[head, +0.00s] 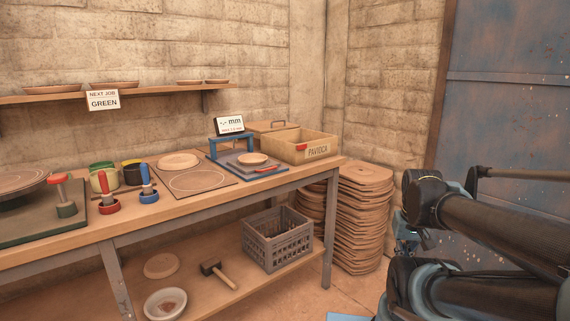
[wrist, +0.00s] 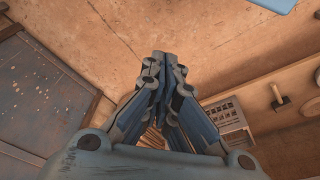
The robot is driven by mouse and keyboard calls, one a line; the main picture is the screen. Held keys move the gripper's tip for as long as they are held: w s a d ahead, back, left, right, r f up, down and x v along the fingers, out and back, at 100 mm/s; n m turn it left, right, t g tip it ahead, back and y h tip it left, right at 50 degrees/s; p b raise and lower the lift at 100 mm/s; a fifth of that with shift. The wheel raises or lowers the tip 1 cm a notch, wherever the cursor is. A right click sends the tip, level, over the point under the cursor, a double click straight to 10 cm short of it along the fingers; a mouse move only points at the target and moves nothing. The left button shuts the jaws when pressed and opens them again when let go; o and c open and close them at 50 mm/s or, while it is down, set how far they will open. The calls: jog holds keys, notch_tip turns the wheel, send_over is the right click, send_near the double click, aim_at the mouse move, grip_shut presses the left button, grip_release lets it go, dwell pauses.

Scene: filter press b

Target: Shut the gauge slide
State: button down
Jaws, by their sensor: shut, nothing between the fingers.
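The gauge stands toward the right end of the bench, with a blue arch (head: 213,147) and a small display (head: 229,125) above it reading "-.- mm". Its slide (head: 233,162) lies flat, extending forward of the arch, with a round tan disc (head: 252,158) on it and a red handle (head: 266,169) at its front edge. My gripper (head: 405,246) is well to the right of the bench, apart from the gauge. In the wrist view my gripper (wrist: 170,58) has its fingers together and empty, above the floor. The gauge does not show in the wrist view.
A wooden box (head: 318,150) marked PAVIOCA stands right beside the gauge. Stacked tan slabs (head: 358,215) stand on the floor past the bench end. Red- and blue-handled tools (head: 106,190) stand left. A grey crate (head: 278,240) and mallet (head: 218,274) are on the lower shelf.

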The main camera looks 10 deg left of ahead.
jog(key=w+a+r+m+t+y, duration=0.1)
jog(key=w+a+r+m+y, duration=0.1)
jog(key=w+a+r, duration=0.5)
jog(key=w+a+r+m+t+y, duration=0.1)
jog(key=w+a+r+m+t, duration=0.1)
jog(key=w+a+r, duration=0.6)
jog(key=m+y, duration=0.4)
send_near(279, 166)
jog(key=s+d+r, duration=0.2)
jog(key=s+d, duration=0.3)
jog(key=shift+t, duration=0.4)
jog(key=x, duration=1)
jog(key=shift+w+a+r, duration=0.1)
jog(key=shift+w+a, duration=0.65)
jog(key=shift+a, duration=0.05)
jog(key=shift+w+a, duration=0.5)
jog(key=shift+a, duration=0.1)
jog(key=w+a, duration=0.3)
jog(key=a, duration=0.1)
jog(key=w+a, duration=0.4)
jog(key=a, duration=0.1)
jog(key=w+a, duration=0.4)
jog(key=shift+w+a, duration=0.25)
